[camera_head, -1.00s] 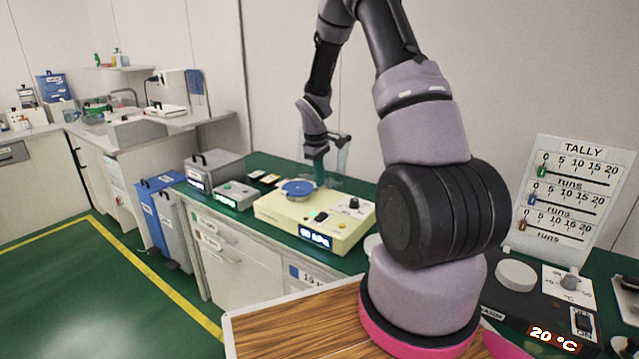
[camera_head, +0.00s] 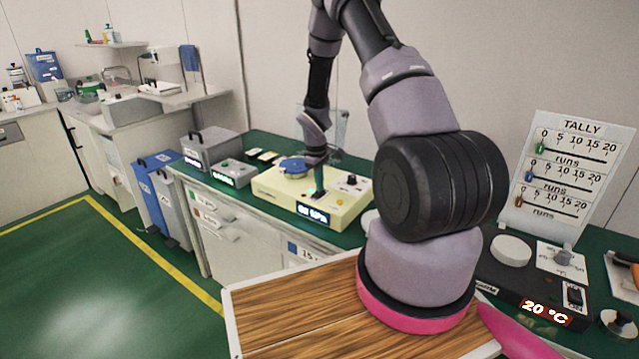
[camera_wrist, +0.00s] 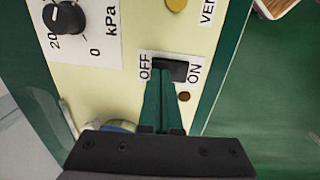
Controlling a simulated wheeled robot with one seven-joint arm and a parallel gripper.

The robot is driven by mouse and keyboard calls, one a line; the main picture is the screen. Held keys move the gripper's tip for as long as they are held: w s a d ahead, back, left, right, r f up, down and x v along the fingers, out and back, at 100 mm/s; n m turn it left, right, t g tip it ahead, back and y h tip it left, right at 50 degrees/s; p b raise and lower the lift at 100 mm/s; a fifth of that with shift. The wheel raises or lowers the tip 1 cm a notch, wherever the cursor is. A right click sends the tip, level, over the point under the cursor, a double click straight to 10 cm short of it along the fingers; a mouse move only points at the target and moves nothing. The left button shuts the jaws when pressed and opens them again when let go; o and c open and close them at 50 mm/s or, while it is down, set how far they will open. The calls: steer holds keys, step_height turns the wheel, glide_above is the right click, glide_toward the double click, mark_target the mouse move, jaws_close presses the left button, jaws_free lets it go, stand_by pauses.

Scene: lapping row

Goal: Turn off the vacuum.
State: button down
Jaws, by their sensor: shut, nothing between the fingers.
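The vacuum unit is a cream box (camera_head: 345,203) with a blue-lit front display (camera_head: 313,215), whose digits are too small to read surely. In the wrist view its top panel (camera_wrist: 120,62) carries a black rocker switch (camera_wrist: 172,68) between the labels OFF and ON. My gripper (camera_wrist: 163,84) is shut and empty, its green fingertips at the near edge of the rocker, toward the OFF side. Touching or just above, I cannot tell; nor which way the rocker is tilted. In the head view my gripper (camera_head: 319,192) points down over the box.
A black dial (camera_wrist: 66,18) marked kPa is on the panel, left of the switch. A blue round plate (camera_head: 293,167) is on the box behind my gripper. Grey boxes (camera_head: 210,146) stand to the left. A dark heater unit (camera_head: 515,283) showing 20 °C is at right.

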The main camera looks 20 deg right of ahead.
mark_target(317, 194)
steer(key=shift+f, duration=0.2)
steer(key=shift+s+a+r, duration=0.1)
steer(key=shift+s+a, duration=0.35)
steer(key=shift+a, duration=0.2)
step_height(317, 194, up, 14)
steer(key=a, duration=0.1)
steer(key=shift+s+a, duration=0.2)
steer(key=shift+s, duration=0.25)
steer(key=shift+d, duration=0.1)
stand_by(0.3)
steer(key=shift+w+d, duration=0.5)
steer(key=shift+d, duration=0.05)
